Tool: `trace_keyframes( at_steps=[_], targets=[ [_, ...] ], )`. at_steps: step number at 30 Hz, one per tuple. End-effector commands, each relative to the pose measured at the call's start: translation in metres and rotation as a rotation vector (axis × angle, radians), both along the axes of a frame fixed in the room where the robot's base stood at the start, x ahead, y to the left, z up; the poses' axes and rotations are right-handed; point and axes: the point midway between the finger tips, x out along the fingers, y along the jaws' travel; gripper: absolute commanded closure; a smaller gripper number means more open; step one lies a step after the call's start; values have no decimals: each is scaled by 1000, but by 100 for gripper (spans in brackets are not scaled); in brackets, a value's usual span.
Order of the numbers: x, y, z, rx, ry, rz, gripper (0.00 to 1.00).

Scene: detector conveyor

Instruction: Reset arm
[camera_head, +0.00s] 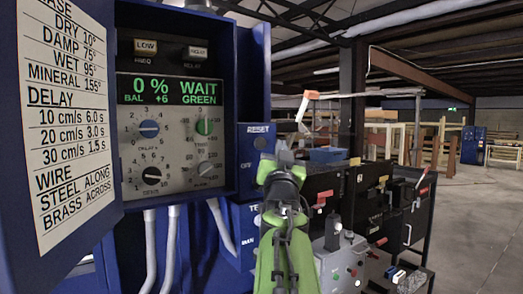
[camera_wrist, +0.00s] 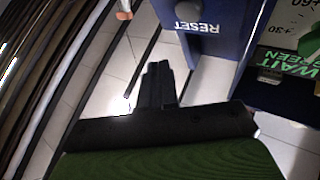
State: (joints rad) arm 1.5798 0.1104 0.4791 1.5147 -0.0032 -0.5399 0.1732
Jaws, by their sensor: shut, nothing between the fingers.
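My gripper (camera_head: 284,150) is shut and empty, raised in front of the blue box marked RESET (camera_head: 258,130). In the wrist view its dark fingers (camera_wrist: 158,75) are together and point up the picture. The RESET box (camera_wrist: 205,30) shows there upside down, to the right of the fingertips and apart from them. A pale upright piece with an orange end (camera_head: 310,95) stands just above and right of my gripper in the head view. An orange end (camera_wrist: 124,10) also shows at the top of the wrist view. My wrist hides what lies behind it.
A blue cabinet (camera_head: 245,85) with a control panel reading "0 % WAIT GREEN" (camera_head: 172,91) stands at the left, its door (camera_head: 100,100) open with a printed chart. A grey control box (camera_head: 340,262) and black units with red handles stand at the right. Open floor (camera_head: 470,235) lies beyond.

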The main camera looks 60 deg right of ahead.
Motion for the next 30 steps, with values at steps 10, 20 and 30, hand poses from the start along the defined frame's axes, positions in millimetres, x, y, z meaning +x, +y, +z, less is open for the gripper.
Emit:
trace_keyframes(
  at_steps=[10, 20, 30],
  targets=[
    [0, 0, 1, 1, 1, 0, 100],
    [1, 0, 1, 1, 1, 0, 100],
    [60, 45, -27, 101, 121, 113, 100]
  ],
)
